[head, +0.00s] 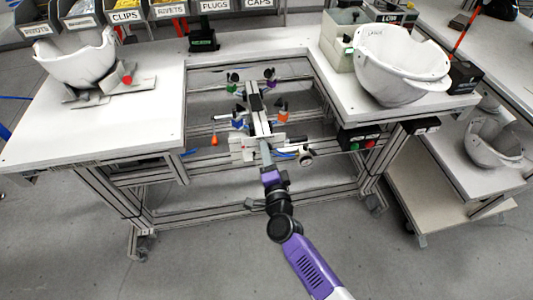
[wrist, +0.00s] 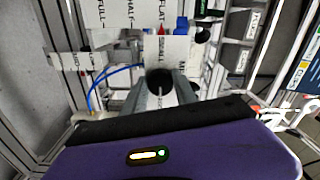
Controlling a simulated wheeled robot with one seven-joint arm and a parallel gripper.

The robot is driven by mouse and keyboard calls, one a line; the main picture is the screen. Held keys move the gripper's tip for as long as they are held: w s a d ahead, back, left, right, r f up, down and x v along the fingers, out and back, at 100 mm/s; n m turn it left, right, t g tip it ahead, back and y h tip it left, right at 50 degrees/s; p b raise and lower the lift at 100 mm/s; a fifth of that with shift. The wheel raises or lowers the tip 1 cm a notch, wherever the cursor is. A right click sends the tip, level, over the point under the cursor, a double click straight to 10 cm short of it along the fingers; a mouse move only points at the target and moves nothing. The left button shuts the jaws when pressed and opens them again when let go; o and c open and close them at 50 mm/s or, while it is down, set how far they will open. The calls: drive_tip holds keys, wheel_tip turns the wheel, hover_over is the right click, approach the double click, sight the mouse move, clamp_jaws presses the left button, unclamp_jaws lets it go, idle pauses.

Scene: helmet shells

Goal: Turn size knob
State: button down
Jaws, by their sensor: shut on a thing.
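The size knob (wrist: 160,77) is a dark round knob with a pale line on its face, in the middle of the wrist view. It sits in front of white labelled plates on the fixture. My gripper (wrist: 160,92) has its two grey fingers on either side of the knob and is shut on it. In the head view my gripper (head: 266,150) reaches the front of the fixture in the table gap, and the knob is hidden there. The fixture (head: 256,117) carries blue, green, purple and orange clamps along a central rail.
A white helmet shell (head: 402,65) stands on the right table, another (head: 76,60) on the left table, and a third (head: 493,143) on the lower right shelf. A black-and-white round part (head: 306,157) is just right of my gripper. Blue tubing (wrist: 97,83) runs left of the knob.

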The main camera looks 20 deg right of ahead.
drive_tip(key=c, duration=1)
unclamp_jaws()
drive_tip(key=s+a, duration=0.1)
drive_tip(key=s, duration=0.6)
drive_tip(key=shift+s+a, duration=0.15)
drive_tip(key=shift+s, duration=0.25)
